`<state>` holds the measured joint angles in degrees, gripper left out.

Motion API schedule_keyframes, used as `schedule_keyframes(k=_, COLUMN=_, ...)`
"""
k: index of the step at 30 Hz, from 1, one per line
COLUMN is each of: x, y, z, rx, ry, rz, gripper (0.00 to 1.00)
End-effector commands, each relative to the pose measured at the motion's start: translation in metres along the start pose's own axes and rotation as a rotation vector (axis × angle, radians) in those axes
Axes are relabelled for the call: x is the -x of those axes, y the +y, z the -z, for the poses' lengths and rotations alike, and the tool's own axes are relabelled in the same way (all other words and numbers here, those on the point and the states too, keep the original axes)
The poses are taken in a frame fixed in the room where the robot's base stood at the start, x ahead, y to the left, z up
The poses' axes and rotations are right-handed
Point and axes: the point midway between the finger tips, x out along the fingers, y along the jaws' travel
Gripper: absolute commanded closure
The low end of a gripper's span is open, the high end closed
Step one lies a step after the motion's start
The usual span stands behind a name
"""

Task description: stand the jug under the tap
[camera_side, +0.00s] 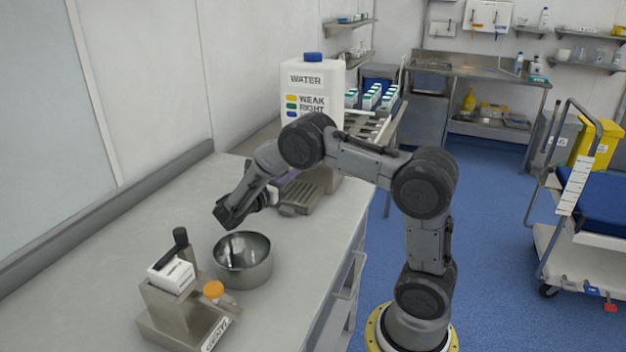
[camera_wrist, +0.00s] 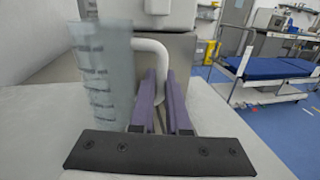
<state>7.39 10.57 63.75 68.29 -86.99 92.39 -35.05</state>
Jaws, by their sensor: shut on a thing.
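The jug (camera_wrist: 100,80) is a clear, ridged measuring jug with a pale loop handle (camera_wrist: 152,46). My gripper (camera_wrist: 161,78) has purple fingers shut on the handle. In the side view my gripper (camera_side: 286,178) is low in front of the water dispenser (camera_side: 312,88), and my arm hides most or all of the jug.
A steel bowl (camera_side: 242,258) and a metal device with a black lever (camera_side: 178,290) stand on the near counter (camera_side: 120,260). A wall bounds the counter at left. A trolley (camera_side: 580,230) stands at far right.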

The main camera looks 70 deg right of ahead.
Motion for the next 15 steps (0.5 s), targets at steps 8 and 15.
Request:
schedule_keyframes(k=8, x=-0.013, y=-0.025, z=-0.002, rx=-0.001, ry=0.0, rz=-0.001, gripper=1.0)
schedule_keyframes(k=15, x=-0.027, y=-0.052, z=-0.003, rx=-0.001, ry=-0.001, rz=0.001, gripper=1.0)
